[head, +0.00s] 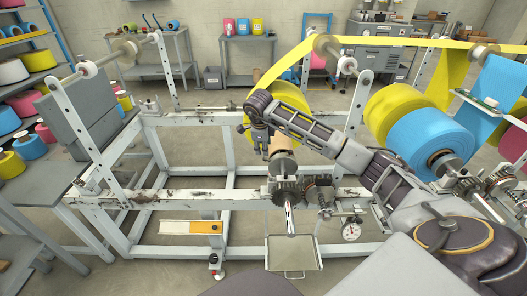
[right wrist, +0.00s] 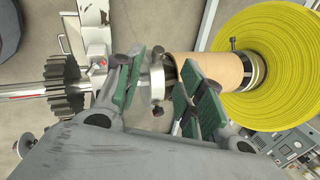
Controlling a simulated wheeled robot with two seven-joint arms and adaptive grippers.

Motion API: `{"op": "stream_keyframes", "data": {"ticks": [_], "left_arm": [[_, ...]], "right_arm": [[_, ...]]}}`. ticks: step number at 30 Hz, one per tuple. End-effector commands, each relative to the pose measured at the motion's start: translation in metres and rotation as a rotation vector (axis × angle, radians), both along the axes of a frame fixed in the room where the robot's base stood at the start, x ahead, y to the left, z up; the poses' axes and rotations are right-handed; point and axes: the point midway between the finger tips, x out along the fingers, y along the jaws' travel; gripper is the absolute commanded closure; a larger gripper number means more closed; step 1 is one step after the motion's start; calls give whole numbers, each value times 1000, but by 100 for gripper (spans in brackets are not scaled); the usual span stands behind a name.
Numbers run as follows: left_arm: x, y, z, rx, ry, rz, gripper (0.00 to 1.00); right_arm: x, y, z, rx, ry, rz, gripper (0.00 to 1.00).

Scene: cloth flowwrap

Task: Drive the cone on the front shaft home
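The cone (right wrist: 157,82) is a bright metal piece with a small dark-knobbed screw, in the right wrist view. It sits on the front shaft between a dark toothed gear (right wrist: 52,84) and the brown cardboard core (right wrist: 215,69) of the yellow roll (right wrist: 278,55). In the head view the cone (head: 283,162) shows beside the gear. My right gripper (right wrist: 171,58) is open, its green-padded fingers apart with the cone seen between them; contact cannot be told. In the head view my right gripper (head: 263,140) is over the roll's near end. My left gripper is not in view.
The white machine frame (head: 185,196) surrounds the shaft. A blue roll (head: 430,140) and another yellow roll (head: 398,112) hang at the right. A dial gauge (head: 351,230) and a tray (head: 292,254) stand below the near rail. A yellow web (head: 400,41) runs overhead.

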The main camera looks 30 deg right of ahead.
Motion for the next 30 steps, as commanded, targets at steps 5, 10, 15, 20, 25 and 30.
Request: {"op": "stream_keyframes", "data": {"ticks": [5,10,15,20,25,30], "left_arm": [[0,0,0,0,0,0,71],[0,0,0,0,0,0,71],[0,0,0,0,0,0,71],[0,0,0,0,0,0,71],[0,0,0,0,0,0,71],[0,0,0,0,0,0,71]], "right_arm": [[-4,5,19,1,-2,0,61],[-7,7,28,-1,-1,0,61],[-7,7,29,-1,-1,0,61],[-7,7,29,-1,-1,0,61],[-7,7,29,-1,-1,0,61],[-7,9,27,6,-2,4,61]]}}
